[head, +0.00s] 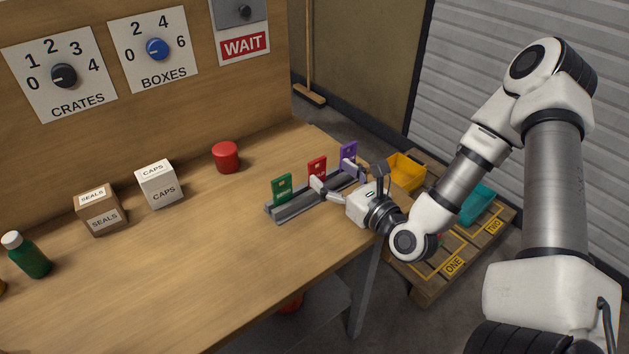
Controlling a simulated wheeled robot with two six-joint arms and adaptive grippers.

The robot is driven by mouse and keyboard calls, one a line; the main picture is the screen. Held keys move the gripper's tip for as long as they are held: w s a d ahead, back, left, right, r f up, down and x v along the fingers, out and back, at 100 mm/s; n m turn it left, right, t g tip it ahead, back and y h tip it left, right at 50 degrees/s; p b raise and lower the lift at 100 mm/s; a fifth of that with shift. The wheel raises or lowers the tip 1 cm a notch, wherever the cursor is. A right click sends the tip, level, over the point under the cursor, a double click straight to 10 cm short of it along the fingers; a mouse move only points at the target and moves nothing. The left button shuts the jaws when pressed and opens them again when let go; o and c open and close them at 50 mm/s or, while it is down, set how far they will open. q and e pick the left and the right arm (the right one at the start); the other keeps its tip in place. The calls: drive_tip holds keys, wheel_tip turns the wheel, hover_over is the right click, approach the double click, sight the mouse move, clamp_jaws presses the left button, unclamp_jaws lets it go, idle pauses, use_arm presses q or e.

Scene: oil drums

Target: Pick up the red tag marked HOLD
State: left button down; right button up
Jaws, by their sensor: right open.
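A red tag (317,167) stands upright in a grey slotted rack (284,213) near the right end of the wooden bench. It is the middle one of three tags; its marking is too small to read. A green tag (282,187) stands to its left and a purple tag (348,152) to its right. My right gripper (329,172) reaches in from the right, fingers spread. One fingertip is close by the red tag's lower part, the other near the purple tag. I cannot tell whether they touch. My left gripper is not in view.
A red lid-like cylinder (226,156), a white CAPS box (158,184), a brown SEALS box (101,210) and a green bottle (27,255) stand along the bench. Pallets with a yellow bin (405,172) and a teal bin (477,204) lie on the floor. The bench front is clear.

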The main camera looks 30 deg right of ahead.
sight(317, 160)
drive_tip(key=w, duration=0.5)
drive_tip(key=shift+w+a+f, duration=0.1)
drive_tip(key=shift+w+a, duration=0.1)
drive_tip(key=shift+a, duration=0.2)
drive_tip(key=shift+s+d, duration=0.1)
drive_tip(key=shift+c, duration=0.7)
drive_tip(key=c, duration=0.9)
drive_tip(key=shift+p, duration=0.3)
